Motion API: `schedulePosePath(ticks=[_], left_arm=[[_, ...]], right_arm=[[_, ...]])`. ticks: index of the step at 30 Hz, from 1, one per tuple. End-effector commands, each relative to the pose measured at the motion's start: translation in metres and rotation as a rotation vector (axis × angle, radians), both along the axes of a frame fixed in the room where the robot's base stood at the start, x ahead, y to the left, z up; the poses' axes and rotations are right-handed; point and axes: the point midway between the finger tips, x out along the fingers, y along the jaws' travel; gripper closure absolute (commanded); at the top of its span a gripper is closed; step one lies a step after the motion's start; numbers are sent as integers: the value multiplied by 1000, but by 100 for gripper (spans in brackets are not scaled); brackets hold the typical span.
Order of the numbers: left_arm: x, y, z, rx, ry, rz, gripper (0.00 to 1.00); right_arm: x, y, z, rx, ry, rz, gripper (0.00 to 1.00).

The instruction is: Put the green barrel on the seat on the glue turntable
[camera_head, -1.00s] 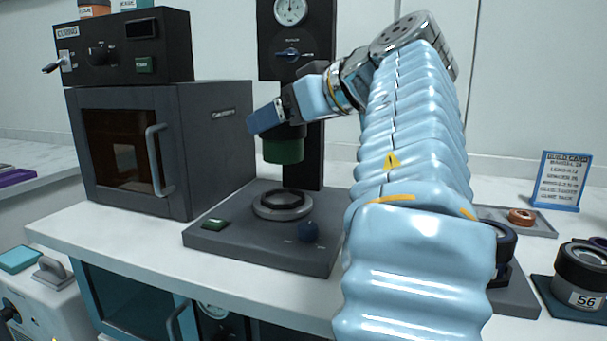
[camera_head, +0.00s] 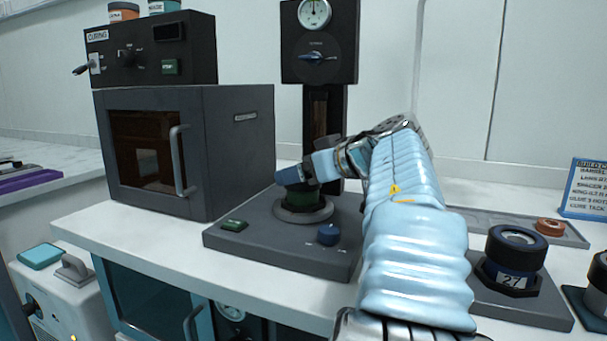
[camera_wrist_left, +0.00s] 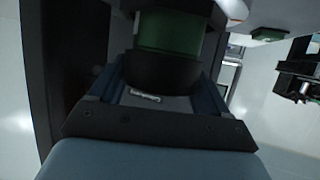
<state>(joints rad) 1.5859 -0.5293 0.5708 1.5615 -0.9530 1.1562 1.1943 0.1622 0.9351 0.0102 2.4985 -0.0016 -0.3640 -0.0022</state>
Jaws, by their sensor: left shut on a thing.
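The green barrel (camera_head: 303,197) is upright at the round seat (camera_head: 322,215) on the glue turntable (camera_head: 270,248). Its lower end is at the seat ring; I cannot tell if it rests there or is just above. My left gripper (camera_head: 297,178) is shut on the barrel's dark upper part. In the left wrist view the barrel's green band (camera_wrist_left: 168,32) and dark part show between the blue finger pads of the left gripper (camera_wrist_left: 162,72). My right gripper is not in view.
A grey curing oven (camera_head: 235,150) stands left of the turntable. A dark column with a dial (camera_head: 314,14) rises behind. A black lens holder marked 27 (camera_head: 515,255) is to the right, with a tray holding an orange ring (camera_head: 550,227) behind it.

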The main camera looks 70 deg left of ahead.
Motion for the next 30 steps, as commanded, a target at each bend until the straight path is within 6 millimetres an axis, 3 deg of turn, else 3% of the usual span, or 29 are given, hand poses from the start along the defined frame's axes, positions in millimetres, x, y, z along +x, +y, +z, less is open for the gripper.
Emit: schedulePosePath(ticks=[9,10,14,23,30], left_arm=[[0,0,-2,2,0,-1,59],[0,0,-1,1,0,0,19],[0,0,-1,1,0,0,0],[0,0,5,1,0,0,0],[20,-39,21,5,0,-2,0]], right_arm=[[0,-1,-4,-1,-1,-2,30],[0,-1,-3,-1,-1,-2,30],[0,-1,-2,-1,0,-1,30],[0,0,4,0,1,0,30],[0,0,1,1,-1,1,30]])
